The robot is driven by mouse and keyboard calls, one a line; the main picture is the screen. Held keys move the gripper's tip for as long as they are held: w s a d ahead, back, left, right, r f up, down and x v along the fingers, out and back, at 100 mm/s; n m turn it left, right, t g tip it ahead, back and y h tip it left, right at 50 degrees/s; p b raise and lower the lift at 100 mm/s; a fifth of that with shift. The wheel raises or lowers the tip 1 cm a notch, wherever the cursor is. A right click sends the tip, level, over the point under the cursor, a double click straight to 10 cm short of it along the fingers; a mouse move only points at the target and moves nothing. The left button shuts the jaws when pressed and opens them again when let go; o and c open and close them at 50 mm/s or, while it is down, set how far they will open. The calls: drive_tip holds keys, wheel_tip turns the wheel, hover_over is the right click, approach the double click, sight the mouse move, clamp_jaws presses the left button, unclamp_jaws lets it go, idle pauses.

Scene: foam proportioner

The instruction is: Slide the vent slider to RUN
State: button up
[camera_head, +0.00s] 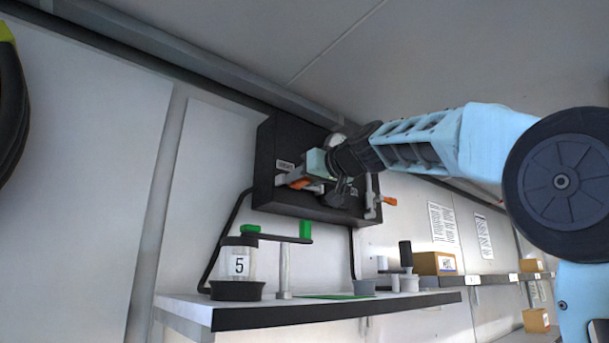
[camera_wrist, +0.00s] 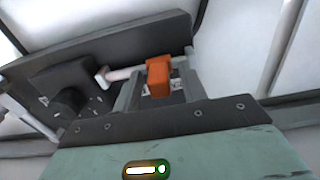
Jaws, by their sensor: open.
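A dark control box (camera_head: 265,180) is fixed to the wall. My gripper (camera_head: 308,182) is in front of it and hides much of its face. In the wrist view an orange block (camera_wrist: 158,78) on a pale rod sits between the two open fingers of my gripper (camera_wrist: 162,92). I cannot tell whether either finger touches it. The block looks like the slider's handle, but its label is unreadable. A second orange-tipped lever (camera_head: 388,201) sticks out at the box's right end. The RUN mark cannot be made out.
Below the box is a shelf (camera_head: 330,313) with a jar marked 5 (camera_head: 238,265), a green-ended crank bar (camera_head: 283,238) on a post and a black-handled fitting (camera_head: 405,260). A cardboard box (camera_head: 436,264) stands to the right. A black knob (camera_wrist: 68,102) shows in the wrist view.

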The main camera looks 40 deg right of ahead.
sight(308, 189)
clamp_jaws()
drive_tip(key=shift+d+f+b, duration=0.15)
drive_tip(key=shift+d+b, duration=0.25)
drive_tip(key=shift+b, duration=0.05)
drive_tip(key=d+b, duration=0.2)
drive_tip(key=d, duration=0.1)
drive_tip(key=shift+d, duration=0.4)
drive_tip(key=shift+d+r, duration=0.2)
drive_tip(key=shift+d, duration=0.15)
unclamp_jaws()
drive_tip(key=shift+d, duration=0.15)
